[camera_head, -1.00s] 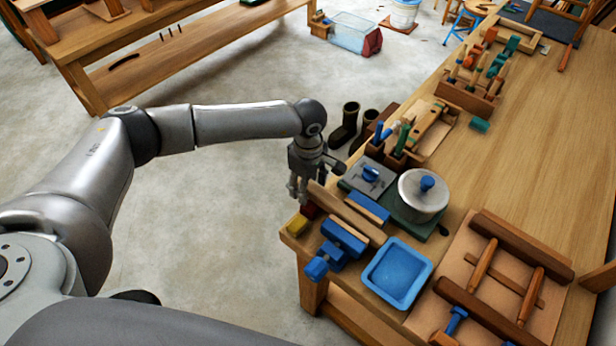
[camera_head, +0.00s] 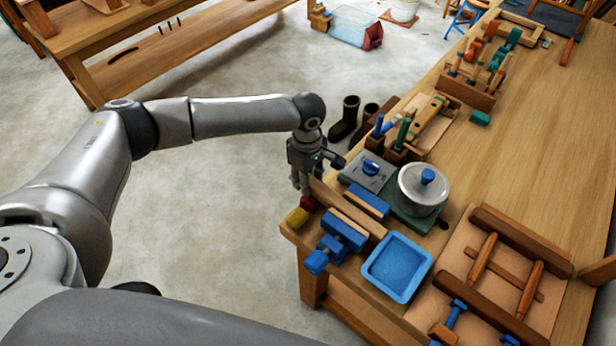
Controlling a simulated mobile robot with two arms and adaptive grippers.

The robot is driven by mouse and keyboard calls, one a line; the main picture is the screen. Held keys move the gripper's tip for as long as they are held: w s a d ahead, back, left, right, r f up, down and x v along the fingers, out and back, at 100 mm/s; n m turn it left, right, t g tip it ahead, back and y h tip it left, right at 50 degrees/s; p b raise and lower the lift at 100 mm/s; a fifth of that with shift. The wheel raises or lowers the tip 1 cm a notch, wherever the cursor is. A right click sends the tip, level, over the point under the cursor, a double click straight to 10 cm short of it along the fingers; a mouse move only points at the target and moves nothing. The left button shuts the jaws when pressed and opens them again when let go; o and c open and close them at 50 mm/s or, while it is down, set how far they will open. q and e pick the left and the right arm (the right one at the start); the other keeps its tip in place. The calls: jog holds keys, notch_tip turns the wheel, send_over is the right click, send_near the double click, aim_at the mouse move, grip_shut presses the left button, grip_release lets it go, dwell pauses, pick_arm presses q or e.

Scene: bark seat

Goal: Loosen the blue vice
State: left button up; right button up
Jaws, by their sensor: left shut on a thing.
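The blue vice (camera_head: 345,229) sits at the near left corner of the workbench, with a pale wooden strip along its jaw. A blue block-like end (camera_head: 317,262) sticks out toward the bench's front edge. My left gripper (camera_head: 301,188) points down at the bench's left edge, beyond the vice and apart from it. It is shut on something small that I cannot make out. The end of a long wooden bar (camera_head: 352,212) and a red block (camera_head: 308,203) are close by its fingertips. My right gripper is out of view.
A yellow block (camera_head: 297,216) lies at the bench corner. A blue tray (camera_head: 398,267) stands right of the vice. A metal pot (camera_head: 423,189) and a grey plate with a blue knob (camera_head: 367,173) stand behind. The bench's right side (camera_head: 540,160) is largely clear.

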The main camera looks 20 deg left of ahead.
pick_arm(q)
jog(key=o, duration=1.2)
jog(key=shift+o, duration=0.3)
jog(key=shift+o, duration=1.4)
jog(key=shift+r, duration=0.15)
jog(key=shift+r+p, duration=1.25)
jog(key=shift+r, duration=1.65)
jog(key=shift+s, duration=0.1)
